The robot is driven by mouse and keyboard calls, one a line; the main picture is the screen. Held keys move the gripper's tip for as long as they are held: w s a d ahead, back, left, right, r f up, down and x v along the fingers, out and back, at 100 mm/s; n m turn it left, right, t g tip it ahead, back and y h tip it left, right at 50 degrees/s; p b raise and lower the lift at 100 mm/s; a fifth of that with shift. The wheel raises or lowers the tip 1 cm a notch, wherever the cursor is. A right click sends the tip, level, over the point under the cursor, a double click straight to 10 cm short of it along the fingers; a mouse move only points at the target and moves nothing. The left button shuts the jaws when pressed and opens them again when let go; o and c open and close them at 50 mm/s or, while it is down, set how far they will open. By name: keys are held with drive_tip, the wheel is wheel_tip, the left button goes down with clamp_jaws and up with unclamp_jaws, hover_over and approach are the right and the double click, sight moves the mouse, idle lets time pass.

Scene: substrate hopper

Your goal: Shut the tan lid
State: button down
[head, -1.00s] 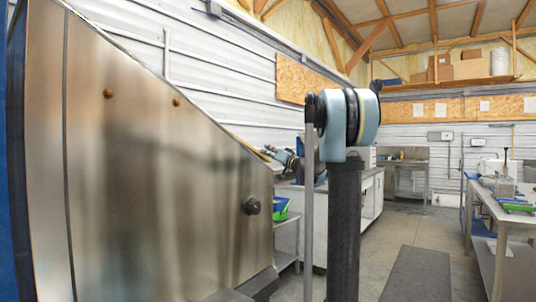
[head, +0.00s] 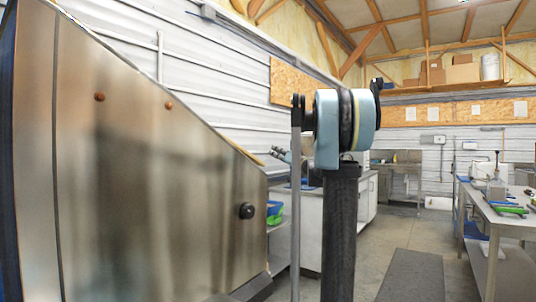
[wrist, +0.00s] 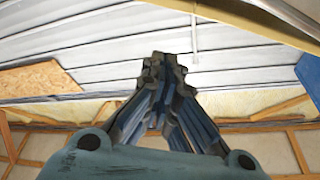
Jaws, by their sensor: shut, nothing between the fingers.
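The hopper (head: 150,170) is a large brushed-steel body with a sloping top edge, filling the left of the head view. A thin tan strip (head: 247,154) shows along the lower part of that slope; it seems to be the edge of the tan lid, whose face is hidden. My gripper (wrist: 163,62) is shut and empty in the wrist view, with the wall and roof behind it. In the head view a small grey-blue part of my arm shows just beyond the lower end of the slope. I cannot tell whether it touches the lid.
A black knob (head: 246,211) sticks out of the hopper's side. A white cabinet (head: 312,235) stands behind my arm. A steel table (head: 500,222) with tools is at the right. A dark mat (head: 411,275) lies on clear floor between.

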drive_tip(key=w+r+n+g+h, duration=0.1)
drive_tip(key=w+r+n+g, duration=0.2)
drive_tip(key=w+g, duration=0.65)
drive_tip(key=w+a+f+t, duration=0.2)
drive_tip(key=w+a+f, duration=0.4)
drive_tip(key=w+a, duration=0.1)
drive_tip(key=shift+a, duration=0.8)
